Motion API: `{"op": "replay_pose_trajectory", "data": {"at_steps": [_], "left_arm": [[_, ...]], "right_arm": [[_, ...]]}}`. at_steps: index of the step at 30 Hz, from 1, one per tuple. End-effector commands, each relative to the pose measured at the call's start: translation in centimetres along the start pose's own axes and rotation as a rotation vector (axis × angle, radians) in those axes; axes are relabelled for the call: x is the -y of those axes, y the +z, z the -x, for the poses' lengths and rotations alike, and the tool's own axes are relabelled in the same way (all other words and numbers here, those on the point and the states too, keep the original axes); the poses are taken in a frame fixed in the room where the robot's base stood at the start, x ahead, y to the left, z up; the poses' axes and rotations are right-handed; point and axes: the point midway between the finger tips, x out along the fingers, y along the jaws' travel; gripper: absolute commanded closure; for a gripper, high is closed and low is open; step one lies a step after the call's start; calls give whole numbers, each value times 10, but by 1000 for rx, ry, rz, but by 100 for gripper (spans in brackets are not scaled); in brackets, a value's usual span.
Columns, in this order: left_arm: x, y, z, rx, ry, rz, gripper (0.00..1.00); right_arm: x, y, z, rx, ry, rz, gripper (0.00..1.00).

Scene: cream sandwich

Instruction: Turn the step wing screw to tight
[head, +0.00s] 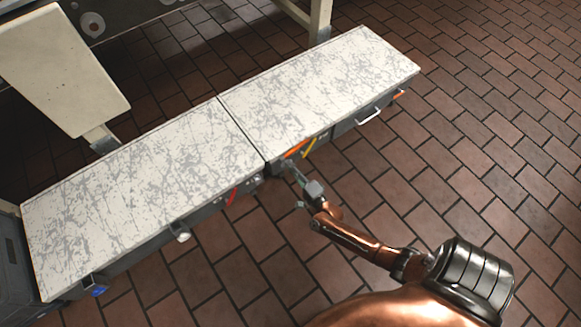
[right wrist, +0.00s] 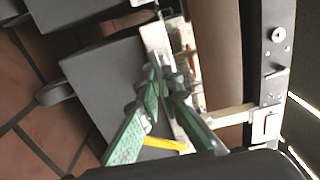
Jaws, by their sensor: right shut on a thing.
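My right gripper (head: 290,165) reaches the front side of the long bench-like unit (head: 330,85), just below its pale, scratched top and right of the middle seam. In the right wrist view, its green fingers (right wrist: 157,72) converge with their tips together at a pale metal strip (right wrist: 157,38). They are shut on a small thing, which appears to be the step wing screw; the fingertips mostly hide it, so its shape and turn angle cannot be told. My left gripper is not in view.
A yellow bar (head: 309,147) and an orange bar (head: 296,149) lie close beside the right gripper. A red handle (head: 232,196) and a white handle (head: 368,115) stick out from the front. A keyed lock (right wrist: 278,35) shows in the wrist view. The tiled floor (head: 470,150) is clear.

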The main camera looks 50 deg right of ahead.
Motion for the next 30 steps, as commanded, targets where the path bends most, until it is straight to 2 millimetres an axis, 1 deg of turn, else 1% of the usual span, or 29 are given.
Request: {"op": "replay_pose_trajectory", "data": {"at_steps": [5,6,13,22,26,30], "left_arm": [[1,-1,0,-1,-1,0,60],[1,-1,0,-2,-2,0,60],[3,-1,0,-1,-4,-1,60],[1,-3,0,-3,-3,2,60],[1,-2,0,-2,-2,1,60],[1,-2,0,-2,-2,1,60]], "right_arm": [[-2,2,1,2,5,-3,100],[-2,2,1,2,5,-2,92],[-1,1,1,1,2,-1,77],[-1,0,2,0,1,0,77],[-2,0,15,0,2,0,77],[-2,-1,42,-1,4,0,77]]}}
